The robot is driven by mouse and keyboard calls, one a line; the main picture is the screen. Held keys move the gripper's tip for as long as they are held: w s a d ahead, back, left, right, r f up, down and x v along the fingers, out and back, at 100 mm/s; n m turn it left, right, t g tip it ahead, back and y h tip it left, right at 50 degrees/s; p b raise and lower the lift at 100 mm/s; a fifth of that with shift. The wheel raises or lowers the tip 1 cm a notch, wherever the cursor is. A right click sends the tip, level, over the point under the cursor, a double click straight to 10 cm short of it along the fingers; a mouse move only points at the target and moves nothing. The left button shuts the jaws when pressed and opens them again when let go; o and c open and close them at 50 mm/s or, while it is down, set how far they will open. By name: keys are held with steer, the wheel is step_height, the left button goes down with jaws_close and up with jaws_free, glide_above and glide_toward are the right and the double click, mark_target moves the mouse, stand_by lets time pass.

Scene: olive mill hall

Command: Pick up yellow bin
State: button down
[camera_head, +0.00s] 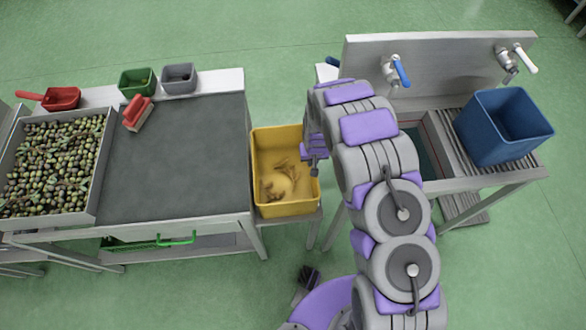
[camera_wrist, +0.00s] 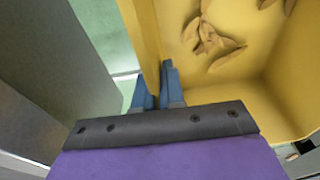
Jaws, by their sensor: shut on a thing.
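The yellow bin (camera_head: 270,142) stands on a small low stand between the grey-topped table and the sink. Some brown leaf-like scraps lie on its floor. My gripper (camera_head: 318,168) is at the bin's right side in the head view, partly hidden by my arm. In the wrist view, the blue fingertips (camera_wrist: 158,88) of my gripper are shut on the rim of the yellow bin (camera_wrist: 285,75), one finger on each side of its wall. The bin looks upright. I cannot tell whether it is lifted off the stand.
The grey-topped table (camera_head: 180,160) is close on the bin's left, with an olive tray (camera_head: 97,195) and a red-handled brush (camera_head: 138,113). The sink unit (camera_head: 440,75) with a blue bin (camera_head: 500,125) stands to the right. Green floor (camera_head: 180,290) is clear in front.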

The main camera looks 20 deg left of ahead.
step_height(320, 180, up, 28)
steer(key=p, duration=0.5)
steer(key=shift+d, duration=0.15)
stand_by(0.9)
